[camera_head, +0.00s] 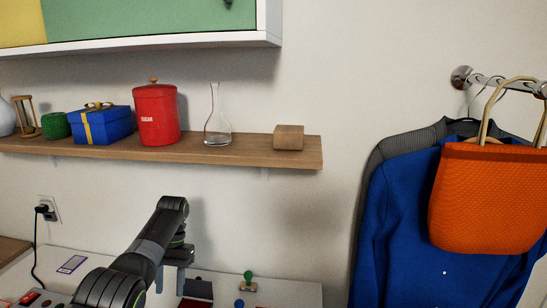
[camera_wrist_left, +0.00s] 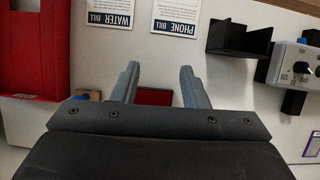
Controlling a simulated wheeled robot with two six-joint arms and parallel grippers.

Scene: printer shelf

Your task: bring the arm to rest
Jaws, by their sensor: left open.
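My left arm reaches in from the bottom left in the head view, over the white table (camera_head: 290,292). Its gripper (camera_head: 180,277) points down in front of the wall, below the wooden shelf. In the left wrist view the two fingers (camera_wrist_left: 158,72) are apart with nothing between them. Beyond them are the white tabletop, a dark red pad (camera_wrist_left: 154,97) and two printed cards, a water bill (camera_wrist_left: 110,14) and a phone bill (camera_wrist_left: 176,18). My right gripper does not show in either view.
The wooden shelf (camera_head: 290,163) holds a red sugar canister (camera_head: 156,120), a blue gift box (camera_head: 100,130), a glass flask (camera_head: 218,128) and a small wooden block (camera_head: 289,138). A green-topped stamp (camera_head: 248,281) stands right of the gripper. Clothes and an orange bag (camera_head: 485,200) hang at right.

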